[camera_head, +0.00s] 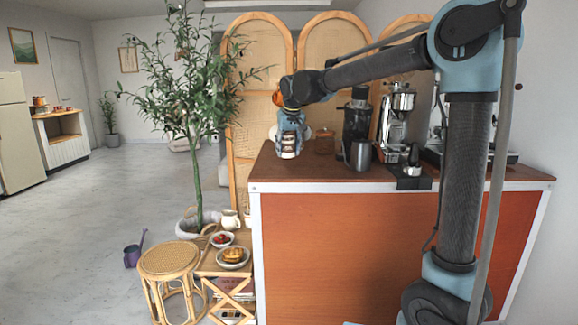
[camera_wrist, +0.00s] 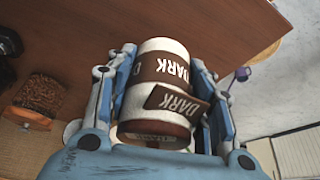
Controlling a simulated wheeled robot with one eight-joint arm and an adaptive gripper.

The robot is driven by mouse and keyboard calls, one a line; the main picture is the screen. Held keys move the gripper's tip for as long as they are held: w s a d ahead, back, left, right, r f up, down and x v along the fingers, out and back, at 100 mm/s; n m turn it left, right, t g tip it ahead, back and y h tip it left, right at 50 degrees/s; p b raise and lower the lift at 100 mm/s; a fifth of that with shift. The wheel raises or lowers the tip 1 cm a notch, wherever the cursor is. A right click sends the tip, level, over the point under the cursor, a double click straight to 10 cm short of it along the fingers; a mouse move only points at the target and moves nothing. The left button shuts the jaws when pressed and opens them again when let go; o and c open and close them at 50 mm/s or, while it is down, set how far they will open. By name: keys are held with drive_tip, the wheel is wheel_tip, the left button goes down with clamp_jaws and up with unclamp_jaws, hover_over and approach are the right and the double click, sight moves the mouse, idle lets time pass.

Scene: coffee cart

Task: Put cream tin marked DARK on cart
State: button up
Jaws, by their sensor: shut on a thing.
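The cream tin (camera_wrist: 160,95) is a white and brown cylinder with DARK on its bands, seen large in the wrist view. In the head view the tin (camera_head: 288,143) shows as light and brown bands between my fingers. My gripper (camera_wrist: 163,62) is shut around its sides, with one blue finger on each side. In the head view my gripper (camera_head: 290,128) points down at the left end of the cart (camera_head: 343,184). The tin is over or at the wooden top there. I cannot tell whether its base touches the top.
A glass jar (camera_head: 324,142), a grinder (camera_head: 357,122), a metal pitcher (camera_head: 360,155) and an espresso machine (camera_head: 396,115) stand to the right on the cart. A plant (camera_head: 195,100), a rattan stool (camera_head: 170,260) and a low stand with food are at the left.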

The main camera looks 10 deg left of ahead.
sight(290, 140)
drive_tip(key=shift+f, duration=2.85)
drive_tip(key=shift+f, duration=0.1)
drive_tip(key=o, duration=1.3)
drive_tip(key=v, duration=1.2)
drive_tip(key=shift+s, duration=0.1)
